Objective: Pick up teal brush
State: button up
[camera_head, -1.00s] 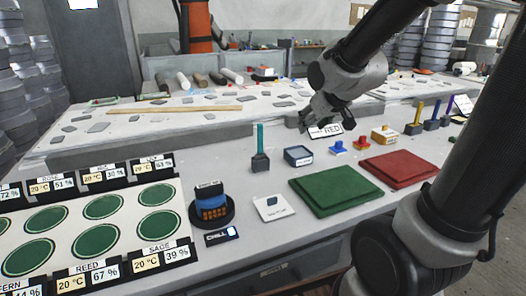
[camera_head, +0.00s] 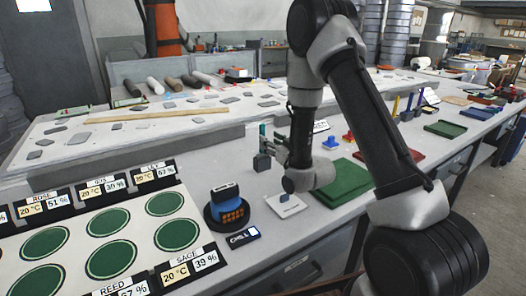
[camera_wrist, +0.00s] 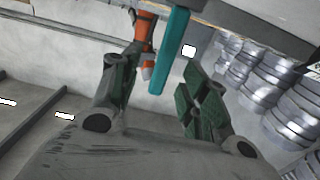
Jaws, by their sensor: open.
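The teal brush (camera_head: 262,133) stands upright in a dark holder (camera_head: 262,162) on the table in the head view. Its teal handle (camera_wrist: 170,52) shows in the wrist view, running between and beyond my gripper's two fingers. My gripper (camera_head: 278,146) is right beside the brush in the head view, partly hidden by my own wrist. In the wrist view my gripper (camera_wrist: 155,95) is open, its fingers apart on either side of the handle's line. I cannot tell whether either finger touches the handle.
A black round base with a blue device (camera_head: 227,205) and a white card (camera_head: 286,205) stand in front of the brush. A green mat (camera_head: 345,183) lies to the right, partly behind my arm. Green discs (camera_head: 110,258) fill a board at the left.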

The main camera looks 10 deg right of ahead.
aim_at(262, 153)
jog(key=x, duration=0.5)
jog(key=shift+w+a+r, duration=0.1)
jog(key=shift+w+a, duration=0.05)
jog(key=shift+a, duration=0.2)
grip_shut()
